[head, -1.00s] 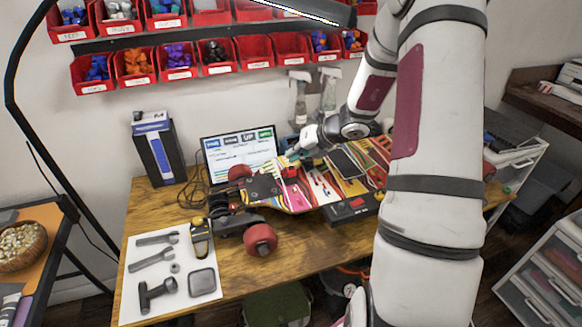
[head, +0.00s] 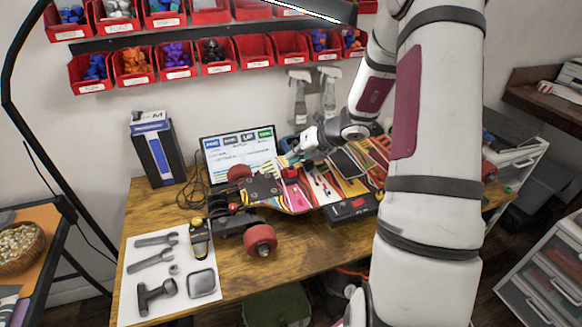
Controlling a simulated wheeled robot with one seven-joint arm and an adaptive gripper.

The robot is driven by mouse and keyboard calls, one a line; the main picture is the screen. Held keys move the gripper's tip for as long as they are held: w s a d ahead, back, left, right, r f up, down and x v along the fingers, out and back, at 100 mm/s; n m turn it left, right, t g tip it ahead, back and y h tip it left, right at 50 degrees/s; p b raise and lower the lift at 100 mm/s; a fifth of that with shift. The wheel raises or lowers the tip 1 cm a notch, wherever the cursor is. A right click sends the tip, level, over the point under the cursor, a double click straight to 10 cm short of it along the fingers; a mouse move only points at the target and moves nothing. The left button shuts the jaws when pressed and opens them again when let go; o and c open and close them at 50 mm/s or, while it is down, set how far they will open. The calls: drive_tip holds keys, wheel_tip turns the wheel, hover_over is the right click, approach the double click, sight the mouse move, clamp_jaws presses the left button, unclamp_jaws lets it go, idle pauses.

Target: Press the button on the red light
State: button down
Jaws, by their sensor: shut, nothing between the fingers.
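A small red block that looks like the red light (head: 290,173) sits on the upturned skateboard (head: 262,188), near its left wheels. Its button is too small to make out. My gripper (head: 291,160) is shut and empty, just above and behind the red block in this view. I cannot tell whether the fingertips touch it.
The skateboard lies across the wooden table (head: 310,247) with a dark phone-like slab (head: 346,163) on top. A screen (head: 240,152) stands behind. A white mat (head: 133,262) with tools lies at left, and a tall dark box (head: 157,148) stands behind it. The table front is clear.

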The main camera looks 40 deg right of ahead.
drive_tip(key=shift+f+b, duration=0.35)
drive_tip(key=shift+f, duration=0.1)
idle(0.3)
drive_tip(key=shift+r, duration=0.15)
drive_tip(key=shift+r+p, duration=0.75)
drive_tip(key=shift+p, duration=0.05)
wheel_tip(320, 180, up, 2)
drive_tip(key=shift+s+r+p, duration=0.1)
drive_tip(key=shift+r+p, duration=0.05)
drive_tip(key=shift+p, duration=0.8)
wheel_tip(320, 180, up, 4)
drive_tip(key=p, duration=0.2)
drive_tip(key=shift+p, duration=0.35)
drive_tip(key=shift+f, duration=0.2)
